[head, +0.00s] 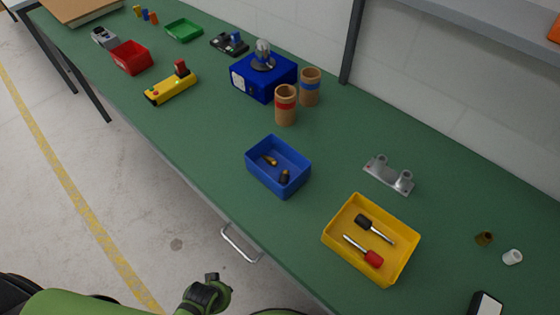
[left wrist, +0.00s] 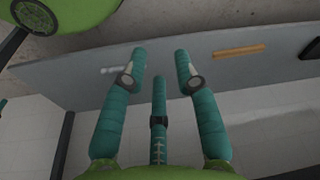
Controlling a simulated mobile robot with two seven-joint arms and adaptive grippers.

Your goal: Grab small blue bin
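The small blue bin (head: 262,177) sits upright on the green bench near its front edge. A few small brass and dark pieces lie in it. My left gripper (left wrist: 161,68) shows in the left wrist view with its teal fingers spread and nothing between them. The bin cannot be made out in that view. In the head view, green and dark parts of my arm are at the bottom edge, in front of the bench and away from the bin. My right gripper is not in view.
A yellow bin (head: 333,240) with two screwdrivers stands right of the blue bin. A metal bracket (head: 389,175) lies behind it. Cardboard tubes (head: 285,106) and a blue box (head: 250,85) stand behind the blue bin. A handle (head: 240,246) juts from the bench front. Bench left of the bin is clear.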

